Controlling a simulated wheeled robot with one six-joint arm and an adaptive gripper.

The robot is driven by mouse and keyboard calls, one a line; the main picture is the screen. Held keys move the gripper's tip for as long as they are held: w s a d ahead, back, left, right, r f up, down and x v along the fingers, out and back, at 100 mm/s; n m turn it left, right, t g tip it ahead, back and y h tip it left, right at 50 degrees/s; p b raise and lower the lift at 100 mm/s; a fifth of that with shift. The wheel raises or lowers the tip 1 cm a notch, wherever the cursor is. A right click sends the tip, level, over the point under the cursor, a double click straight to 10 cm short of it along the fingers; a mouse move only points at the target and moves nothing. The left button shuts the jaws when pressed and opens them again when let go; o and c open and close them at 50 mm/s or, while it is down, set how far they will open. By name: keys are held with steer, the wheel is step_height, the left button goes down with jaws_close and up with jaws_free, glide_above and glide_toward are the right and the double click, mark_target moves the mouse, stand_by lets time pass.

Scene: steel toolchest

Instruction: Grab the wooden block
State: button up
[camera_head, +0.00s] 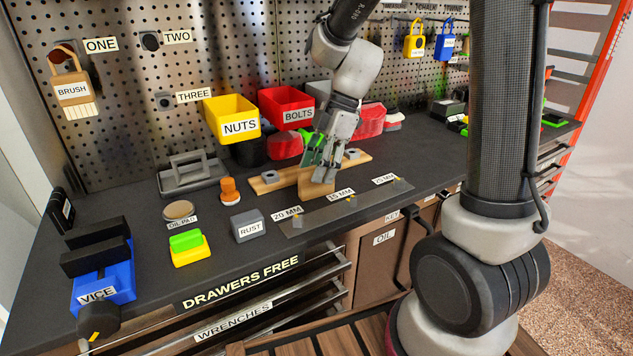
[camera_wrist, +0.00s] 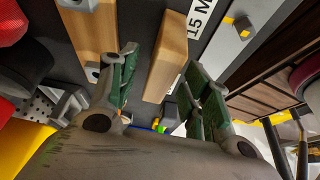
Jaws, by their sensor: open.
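The wooden block (camera_head: 312,188) is a plain light-wood piece on the dark bench top, in front of a long wooden board (camera_head: 268,184) with grey fittings. In the wrist view the block (camera_wrist: 166,57) shows in the gap between my fingertips, and the board (camera_wrist: 92,30) is to its left. My gripper (camera_head: 322,166) is open, with green-padded fingers pointing down at the block from above. In the wrist view my gripper (camera_wrist: 162,62) has one finger on each side of the block in the picture, with no visible contact. My fingers partly hide the block's top in the head view.
Yellow NUTS (camera_head: 232,118) and red BOLTS (camera_head: 287,106) bins stand behind my gripper. A size-label strip (camera_head: 345,207) lies in front of the block. The grey RUST block (camera_head: 248,225) and orange knob (camera_head: 229,190) are to the left. Bare bench lies beyond the strip's right end.

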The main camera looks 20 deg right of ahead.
jaws_close()
steer(key=shift+r, duration=0.1)
